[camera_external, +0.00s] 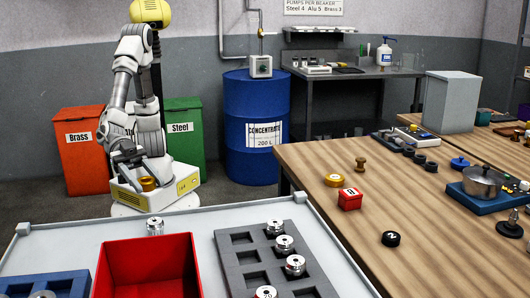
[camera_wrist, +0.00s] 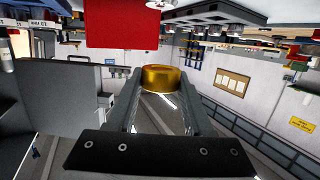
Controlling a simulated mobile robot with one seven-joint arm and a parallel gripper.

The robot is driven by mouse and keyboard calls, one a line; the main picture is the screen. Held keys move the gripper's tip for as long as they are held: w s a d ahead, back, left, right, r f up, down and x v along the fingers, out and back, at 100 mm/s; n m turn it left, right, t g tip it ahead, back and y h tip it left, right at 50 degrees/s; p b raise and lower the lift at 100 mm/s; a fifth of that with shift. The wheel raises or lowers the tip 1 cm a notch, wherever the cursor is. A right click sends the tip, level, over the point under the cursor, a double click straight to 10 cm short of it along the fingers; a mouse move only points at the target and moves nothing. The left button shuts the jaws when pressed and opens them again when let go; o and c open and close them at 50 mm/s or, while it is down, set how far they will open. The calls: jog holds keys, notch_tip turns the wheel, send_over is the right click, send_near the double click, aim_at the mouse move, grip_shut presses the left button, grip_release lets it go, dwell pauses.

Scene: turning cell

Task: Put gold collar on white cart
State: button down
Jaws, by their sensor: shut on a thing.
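The gold collar (camera_external: 148,183) is a short shiny ring. My gripper (camera_external: 147,176) is shut on it, in front of my base and beyond the far edge of the white cart. In the wrist view the collar (camera_wrist: 160,79) sits between the two fingertips (camera_wrist: 160,76). The white cart (camera_external: 65,237) fills the lower left of the external view. The collar is apart from the cart top.
The cart carries a red bin (camera_external: 148,248), a grey tray (camera_external: 240,254) with several silver parts, a blue tray (camera_external: 70,284) and a silver part (camera_external: 155,227) near its far edge. Bare cart top shows at left. A wooden table (camera_external: 440,235) stands at right.

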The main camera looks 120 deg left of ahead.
jog(key=b, duration=0.5)
send_over(200, 232)
notch_tip(200, 232, down, 7)
jog(key=shift+d+r, duration=0.1)
jog(key=shift+w+f+b, duration=0.1)
jog(key=shift+f+b, duration=0.55)
jog(key=shift+f, duration=1.35)
jog(key=shift+f, duration=0.1)
jog(key=shift+f, duration=0.15)
jog(key=shift+c, duration=1.5)
grip_release()
